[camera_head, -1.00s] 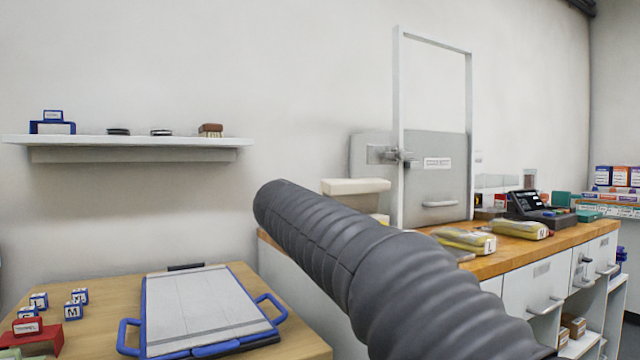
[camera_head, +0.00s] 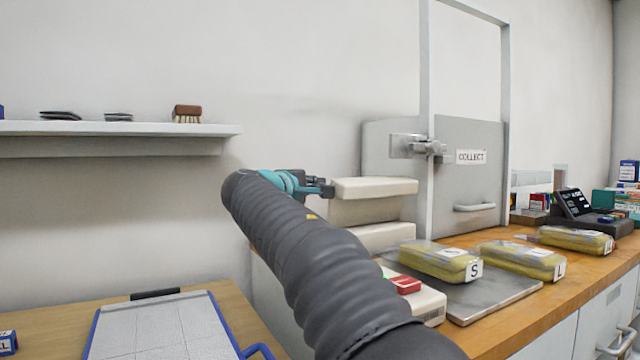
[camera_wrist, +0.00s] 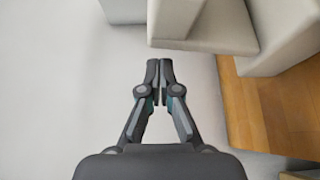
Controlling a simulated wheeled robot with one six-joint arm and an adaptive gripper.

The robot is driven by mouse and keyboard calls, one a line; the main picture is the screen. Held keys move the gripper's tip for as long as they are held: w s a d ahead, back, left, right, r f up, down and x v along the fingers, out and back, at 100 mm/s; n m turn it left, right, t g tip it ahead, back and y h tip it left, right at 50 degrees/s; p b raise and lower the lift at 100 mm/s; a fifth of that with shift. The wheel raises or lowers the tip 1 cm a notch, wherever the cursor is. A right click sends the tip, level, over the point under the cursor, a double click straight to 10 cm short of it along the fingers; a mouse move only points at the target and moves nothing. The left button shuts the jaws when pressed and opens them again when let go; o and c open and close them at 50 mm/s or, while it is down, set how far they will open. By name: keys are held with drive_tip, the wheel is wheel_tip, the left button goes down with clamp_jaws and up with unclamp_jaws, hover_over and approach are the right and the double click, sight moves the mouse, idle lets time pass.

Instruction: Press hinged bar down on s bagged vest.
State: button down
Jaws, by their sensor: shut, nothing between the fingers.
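A cream bar (camera_head: 373,188), which looks like the hinged bar, is raised over a cream body at the near left end of the counter. The bagged vest marked S (camera_head: 440,262) is yellow in clear wrap and lies flat on a grey metal plate (camera_head: 495,299), to the right and in front of the bar. My gripper (camera_head: 322,188) is shut and empty by the bar's left end; whether it touches cannot be told. In the wrist view my gripper (camera_wrist: 159,66) has its fingertips together, just below a cream block (camera_wrist: 205,24). The hinge is hidden.
A cream unit with a red button (camera_head: 405,285) stands by the plate, partly behind my arm. A vest marked L (camera_head: 523,261) and another bagged vest (camera_head: 577,240) lie to the right. A grey COLLECT hatch (camera_head: 470,190) stands behind. A shelf (camera_head: 190,131) is at left.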

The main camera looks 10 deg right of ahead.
drive_tip(key=p+x, duration=0.1)
drive_tip(key=x, duration=0.7)
drive_tip(key=shift+w+p, duration=0.1)
drive_tip(key=shift+p, duration=0.25)
drive_tip(key=shift+d+f+b, duration=0.1)
drive_tip(key=shift+d+b, duration=0.1)
drive_tip(key=shift+b, duration=0.2)
